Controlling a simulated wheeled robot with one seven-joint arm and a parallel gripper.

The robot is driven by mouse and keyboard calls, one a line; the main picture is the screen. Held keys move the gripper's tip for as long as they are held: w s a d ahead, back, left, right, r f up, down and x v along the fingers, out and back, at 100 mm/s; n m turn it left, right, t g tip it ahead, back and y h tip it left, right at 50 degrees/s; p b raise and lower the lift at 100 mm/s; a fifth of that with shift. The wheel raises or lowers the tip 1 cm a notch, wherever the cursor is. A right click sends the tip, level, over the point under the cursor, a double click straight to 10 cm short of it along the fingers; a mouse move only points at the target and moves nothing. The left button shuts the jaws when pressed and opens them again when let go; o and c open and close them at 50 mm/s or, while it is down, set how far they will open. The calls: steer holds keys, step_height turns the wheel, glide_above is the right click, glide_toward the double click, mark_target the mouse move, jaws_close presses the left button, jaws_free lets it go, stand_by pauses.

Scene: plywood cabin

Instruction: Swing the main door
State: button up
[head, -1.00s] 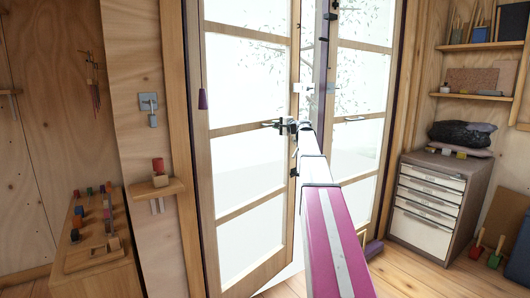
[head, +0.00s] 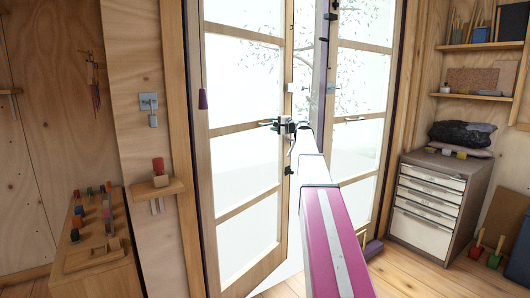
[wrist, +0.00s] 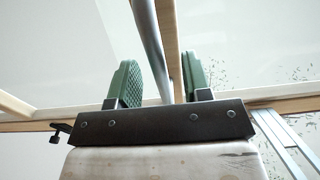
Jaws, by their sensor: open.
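The main door is a pair of wood-framed glazed leaves. The left leaf (head: 245,213) stands ajar, with a bright gap along its right edge. The right leaf (head: 357,190) stands beside it, partly behind my arm. A dark handle (head: 264,123) sits on the left leaf's right stile at mid height. My gripper (head: 287,125) is at that edge by the handle. In the wrist view my gripper (wrist: 158,80) has its two green pads apart. A grey bar (wrist: 147,38) and a wooden door edge (wrist: 170,45) pass between the pads. I cannot tell whether the pads touch them.
A grey drawer cabinet (head: 432,200) with bags on top stands right of the door. A wooden bench (head: 95,262) with blocks is at the left. A small shelf (head: 158,188) juts from the left door post. The floor (head: 425,275) at right front is clear.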

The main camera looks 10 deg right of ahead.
steer(key=v, duration=0.6)
steer(key=shift+s+d, duration=0.2)
steer(key=shift+s, duration=0.05)
stand_by(0.3)
steer(key=s+a+f+n+g+h, duration=0.1)
steer(key=s+a+f+n+g, duration=0.15)
steer(key=s+a+f, duration=0.6)
steer(key=s+a+f+n+g+h, duration=0.1)
steer(key=s+a+f+g+h, duration=0.15)
steer(key=f, duration=1.05)
steer(key=s+a+f+n+g, duration=0.1)
steer(key=s+a+f+g, duration=0.2)
steer(key=s+a+f, duration=0.5)
steer(key=s+a+f+n+g+h, duration=0.1)
steer(key=s+f+n+g+h, duration=0.2)
steer(key=s+f, duration=0.7)
steer(key=s+a+f+n+g+h, duration=0.1)
steer(key=s+f+n+g+h, duration=0.2)
steer(key=s+f, duration=0.8)
steer(key=s+h, duration=0.1)
steer(key=s, duration=0.5)
steer(key=shift+s+a+f, duration=0.2)
steer(key=shift+s+f, duration=0.1)
